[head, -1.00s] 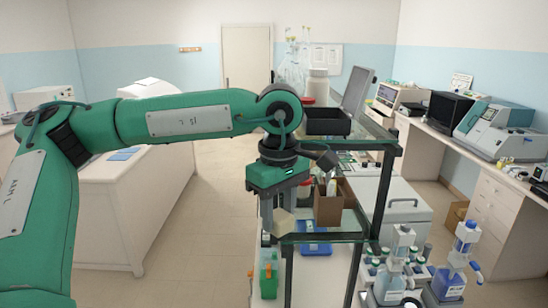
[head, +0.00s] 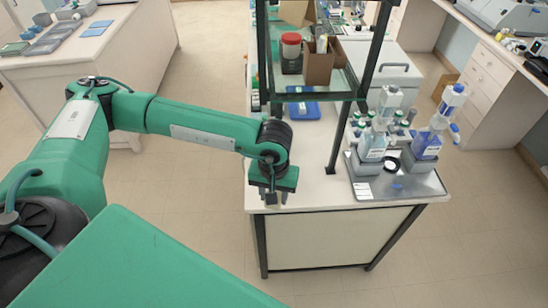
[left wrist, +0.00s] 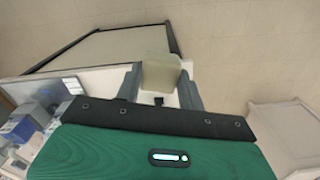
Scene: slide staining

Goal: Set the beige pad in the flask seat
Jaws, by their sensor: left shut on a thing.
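My left gripper (head: 273,200) is at the near left corner of the bench, pointing down. It is shut on the beige pad, a pale block (left wrist: 161,72) between the two fingers in the left wrist view, where the gripper (left wrist: 161,88) also shows. In the head view the pad is too small and covered to make out clearly. A grey tray (head: 425,187) to the right holds a light-blue-labelled bottle (head: 372,146) and a blue-filled bottle (head: 426,145) in grey holders. I cannot tell which part is the flask seat. My right gripper is not in view.
A dark-framed shelf rack (head: 345,125) stands behind the gripper, with a cardboard box (head: 320,68), a red-lidded jar (head: 291,50) and a blue tray (head: 303,111) around it. The white bench top (head: 315,185) is clear between gripper and grey tray.

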